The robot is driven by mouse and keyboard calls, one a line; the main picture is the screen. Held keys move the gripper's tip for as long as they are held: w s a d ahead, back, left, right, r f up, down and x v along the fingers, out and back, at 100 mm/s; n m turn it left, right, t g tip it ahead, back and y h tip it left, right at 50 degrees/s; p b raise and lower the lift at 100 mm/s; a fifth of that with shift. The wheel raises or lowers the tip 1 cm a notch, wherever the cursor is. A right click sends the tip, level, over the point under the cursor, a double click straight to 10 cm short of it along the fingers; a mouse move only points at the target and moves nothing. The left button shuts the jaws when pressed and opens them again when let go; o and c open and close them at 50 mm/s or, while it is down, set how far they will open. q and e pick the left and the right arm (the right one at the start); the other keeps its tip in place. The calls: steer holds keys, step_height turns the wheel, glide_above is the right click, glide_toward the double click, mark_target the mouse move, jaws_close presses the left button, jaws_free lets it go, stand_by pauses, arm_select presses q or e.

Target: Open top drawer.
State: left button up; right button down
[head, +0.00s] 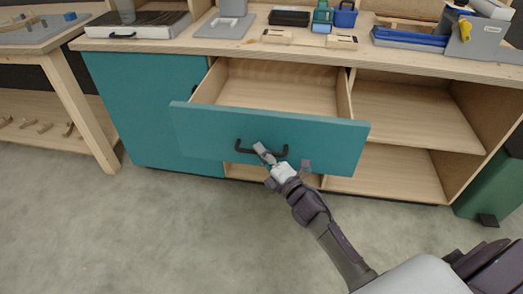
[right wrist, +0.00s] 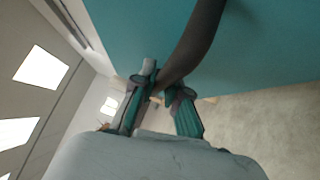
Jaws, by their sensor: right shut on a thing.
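The top drawer (head: 330,146) has a teal front and stands well out from the wooden workbench cabinet. Its inside (head: 280,92) is bare wood and looks empty. A dark curved handle (head: 243,146) sits in the middle of the drawer front. My right gripper (head: 268,156) is at the handle, shut on it. In the right wrist view the gripper fingers (right wrist: 160,95) close around the dark handle bar (right wrist: 190,45), with the teal front behind. My left gripper is not in view.
A teal cabinet door (head: 145,105) is left of the drawer, and open shelves (head: 415,115) are on the right. The worktop (head: 230,46) above carries several tools and a blue tray (head: 408,38). A green bin (head: 495,190) stands at the right. The floor in front is clear.

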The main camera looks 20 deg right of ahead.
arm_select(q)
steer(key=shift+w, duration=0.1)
arm_select(e)
steer(key=c, duration=1.2)
jaws_free()
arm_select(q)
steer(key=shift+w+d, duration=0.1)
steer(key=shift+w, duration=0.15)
arm_select(e)
steer(key=shift+s, duration=0.1)
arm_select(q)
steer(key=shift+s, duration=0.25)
arm_select(e)
steer(key=v, duration=1.2)
